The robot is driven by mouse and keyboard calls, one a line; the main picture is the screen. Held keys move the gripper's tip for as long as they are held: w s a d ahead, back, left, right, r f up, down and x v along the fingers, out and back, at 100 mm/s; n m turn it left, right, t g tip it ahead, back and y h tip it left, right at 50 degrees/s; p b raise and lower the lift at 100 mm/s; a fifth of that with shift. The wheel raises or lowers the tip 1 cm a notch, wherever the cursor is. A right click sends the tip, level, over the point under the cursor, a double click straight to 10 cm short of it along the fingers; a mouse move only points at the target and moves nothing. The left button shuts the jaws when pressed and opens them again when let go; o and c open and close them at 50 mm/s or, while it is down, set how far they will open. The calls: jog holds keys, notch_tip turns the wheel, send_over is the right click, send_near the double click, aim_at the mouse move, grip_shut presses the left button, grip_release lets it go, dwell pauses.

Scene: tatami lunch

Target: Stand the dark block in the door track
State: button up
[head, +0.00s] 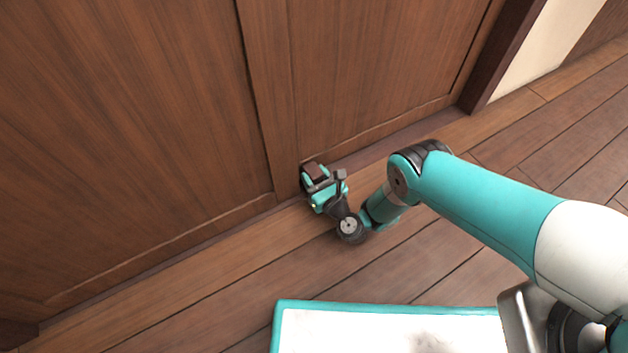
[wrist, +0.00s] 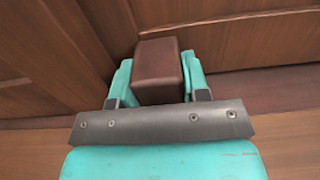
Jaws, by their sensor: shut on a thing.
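The dark block (wrist: 158,70) is a small dark brown box, seen in the wrist view between the two teal fingers of my gripper (wrist: 158,78). My gripper is shut on it. In the head view my gripper (head: 317,178) is low by the foot of the wooden doors, with the top of the dark block (head: 314,172) showing in it. The door track (head: 390,137) runs as a dark strip along the foot of the doors. The block is close to the door edge and the track. Its lower end is hidden, so I cannot tell whether it touches the track.
A left wooden door panel (head: 130,110) and a right door panel (head: 370,60) rise behind my gripper. A dark post (head: 500,55) stands at the right, beside a pale wall (head: 540,50). Open plank floor (head: 545,130) lies to the right.

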jog(key=shift+w+a+f, duration=0.1)
jog(key=shift+w+f, duration=0.05)
jog(key=shift+d, duration=0.2)
jog(key=shift+a+f, duration=0.1)
jog(key=shift+f, duration=0.05)
jog(key=o, duration=1)
jog(key=shift+o, duration=0.2)
jog(key=shift+r, duration=0.2)
jog(key=shift+r+p, duration=0.15)
jog(key=shift+p, duration=0.25)
jog(key=p+v, duration=0.9)
jog(key=v, duration=0.1)
jog(key=shift+s+d+r, duration=0.1)
jog(key=shift+s+d, duration=0.15)
jog(key=shift+s+d+p, duration=0.4)
jog(key=shift+s+p, duration=0.15)
